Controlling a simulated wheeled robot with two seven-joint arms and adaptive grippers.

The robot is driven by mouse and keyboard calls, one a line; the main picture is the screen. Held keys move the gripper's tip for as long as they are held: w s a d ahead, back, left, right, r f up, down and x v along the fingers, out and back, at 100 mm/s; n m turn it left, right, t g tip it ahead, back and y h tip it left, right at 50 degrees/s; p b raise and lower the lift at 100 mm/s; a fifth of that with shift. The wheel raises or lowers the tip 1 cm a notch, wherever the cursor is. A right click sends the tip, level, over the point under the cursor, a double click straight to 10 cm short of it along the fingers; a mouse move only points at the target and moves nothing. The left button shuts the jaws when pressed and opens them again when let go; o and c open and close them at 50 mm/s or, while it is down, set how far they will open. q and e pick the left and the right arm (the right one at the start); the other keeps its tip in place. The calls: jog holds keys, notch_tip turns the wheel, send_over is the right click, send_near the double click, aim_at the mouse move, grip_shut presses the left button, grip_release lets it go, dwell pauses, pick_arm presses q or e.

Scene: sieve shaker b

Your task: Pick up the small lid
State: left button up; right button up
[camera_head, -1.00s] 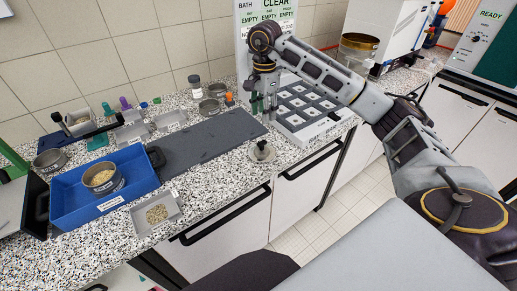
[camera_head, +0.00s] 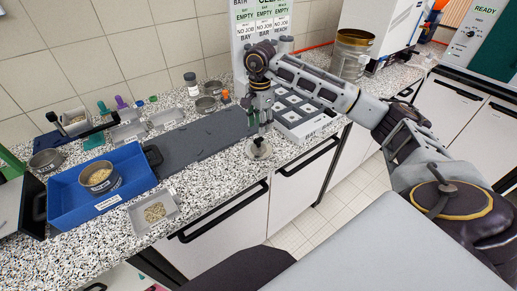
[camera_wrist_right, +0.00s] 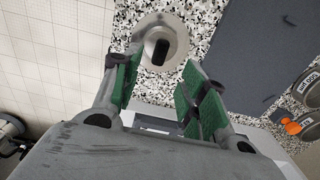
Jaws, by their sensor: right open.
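The small lid (camera_head: 258,152) is a pale round disc lying on the speckled worktop near its front edge. In the right wrist view the lid (camera_wrist_right: 178,36) shows a dark oblong knob at its middle. My right gripper (camera_head: 262,130) points down right above the lid. In the wrist view its green-padded fingers (camera_wrist_right: 158,88) are apart with nothing between them, and the lid lies just beyond the tips. I cannot tell whether a fingertip touches the knob. My left gripper is not in view.
A dark grey mat (camera_head: 205,139) lies left of the lid. A white rack with square wells (camera_head: 308,124) stands close on the right. A blue tray (camera_head: 137,168) holding a sieve and a small grey tray (camera_head: 170,203) of grains are further left. The worktop's front edge is near.

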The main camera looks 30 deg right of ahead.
aim_at(258, 139)
notch_tip(258, 139, down, 2)
jog(key=shift+f, duration=0.4)
jog(key=shift+s+a+f+p, duration=0.1)
jog(key=shift+a+f+p, duration=0.15)
jog(key=shift+f, duration=0.4)
jog(key=shift+a+f, duration=0.1)
jog(key=shift+f, duration=0.85)
jog(key=shift+f+p, duration=0.3)
jog(key=shift+f, duration=0.35)
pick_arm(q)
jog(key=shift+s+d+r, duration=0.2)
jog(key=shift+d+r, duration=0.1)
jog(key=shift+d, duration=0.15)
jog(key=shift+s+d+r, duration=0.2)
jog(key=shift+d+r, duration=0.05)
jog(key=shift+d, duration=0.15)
pick_arm(e)
jog(key=shift+f, duration=0.15)
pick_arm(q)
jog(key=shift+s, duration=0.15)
